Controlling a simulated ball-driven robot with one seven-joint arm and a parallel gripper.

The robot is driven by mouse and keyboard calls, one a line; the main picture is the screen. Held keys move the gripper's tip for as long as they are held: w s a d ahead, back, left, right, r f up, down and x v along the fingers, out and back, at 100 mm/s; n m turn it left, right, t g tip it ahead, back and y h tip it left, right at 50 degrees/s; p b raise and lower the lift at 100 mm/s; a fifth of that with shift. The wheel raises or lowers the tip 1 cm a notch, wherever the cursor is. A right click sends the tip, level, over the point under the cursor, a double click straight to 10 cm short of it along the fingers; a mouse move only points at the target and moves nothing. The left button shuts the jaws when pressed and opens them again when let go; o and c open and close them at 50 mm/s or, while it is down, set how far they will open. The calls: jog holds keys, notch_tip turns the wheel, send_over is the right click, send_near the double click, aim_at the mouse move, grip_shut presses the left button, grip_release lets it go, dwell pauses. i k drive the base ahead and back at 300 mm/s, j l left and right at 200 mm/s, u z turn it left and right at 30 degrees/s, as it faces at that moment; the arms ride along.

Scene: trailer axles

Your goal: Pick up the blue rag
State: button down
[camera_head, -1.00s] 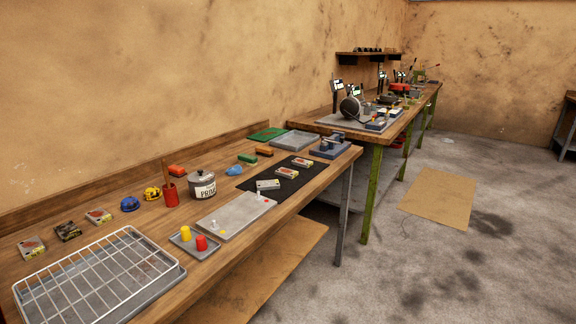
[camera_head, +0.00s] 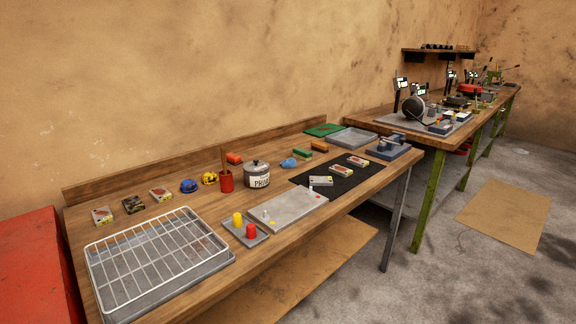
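A small light-blue crumpled lump (camera_head: 289,162), which looks like the blue rag, lies on the wooden workbench (camera_head: 190,291). It sits behind the black mat (camera_head: 312,180), to the right of the grey pot (camera_head: 257,176) with a printed label. It is small in the picture, so its folds are not clear. Nothing hides it. My gripper is not in view.
A wire rack on a tray (camera_head: 150,307) fills the bench's near left. A grey plate (camera_head: 288,207), red cup (camera_head: 226,182), dark-blue item (camera_head: 188,186) and green block (camera_head: 302,153) are nearby. A red surface (camera_head: 35,270) stands left. Floor is open at right.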

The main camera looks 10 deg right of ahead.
aim_at(289, 163)
jog(key=l+u, duration=0.1)
jog(key=u, duration=0.45)
jog(key=i+l+u, duration=0.1)
jog(key=l+u, duration=0.3)
jog(key=l, duration=0.25)
jog(key=l+u, duration=0.45)
jog(key=l, duration=0.2)
